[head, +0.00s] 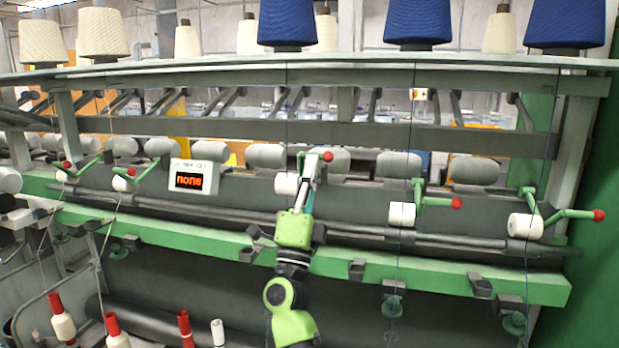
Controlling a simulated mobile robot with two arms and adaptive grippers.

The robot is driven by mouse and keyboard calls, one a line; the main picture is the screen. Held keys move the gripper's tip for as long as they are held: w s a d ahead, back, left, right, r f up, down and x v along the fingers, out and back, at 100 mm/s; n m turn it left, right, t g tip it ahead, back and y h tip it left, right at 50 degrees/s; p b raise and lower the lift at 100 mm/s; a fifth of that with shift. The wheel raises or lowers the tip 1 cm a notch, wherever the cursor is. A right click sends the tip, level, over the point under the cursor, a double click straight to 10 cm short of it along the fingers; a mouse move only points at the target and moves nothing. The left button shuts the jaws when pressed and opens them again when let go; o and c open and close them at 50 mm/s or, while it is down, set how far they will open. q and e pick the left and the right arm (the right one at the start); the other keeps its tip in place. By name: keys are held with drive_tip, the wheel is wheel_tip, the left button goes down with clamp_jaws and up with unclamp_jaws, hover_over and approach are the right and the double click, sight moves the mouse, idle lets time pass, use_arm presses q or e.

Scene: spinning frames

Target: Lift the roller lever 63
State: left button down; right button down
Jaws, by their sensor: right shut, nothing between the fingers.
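Several green roller levers with red ball knobs line the spinning frame's front rail. No number is readable on any, so I cannot tell which is lever 63. My right gripper (310,182) rises from below in front of the middle lever (328,156) and hides most of its green arm. The gripper is shut, with nothing visible in it, just below the red knob; I cannot tell whether it touches the lever. A white roller (286,184) shows left of it. Two other levers, to the right (456,203) and far right (599,215), stick out sideways. My left gripper is not in view.
Two levers (130,172) are at the left, near a display (189,181) reading "none". The green rail (400,268) crosses below the levers. Blue cones (418,22) and cream cones stand on top, with threads hanging down. Red-topped bobbins (62,320) stand at lower left.

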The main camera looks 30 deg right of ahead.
drive_tip(key=p+x, duration=0.1)
drive_tip(key=x, duration=0.7)
drive_tip(key=shift+r, duration=0.6)
drive_tip(key=shift+a, duration=0.1)
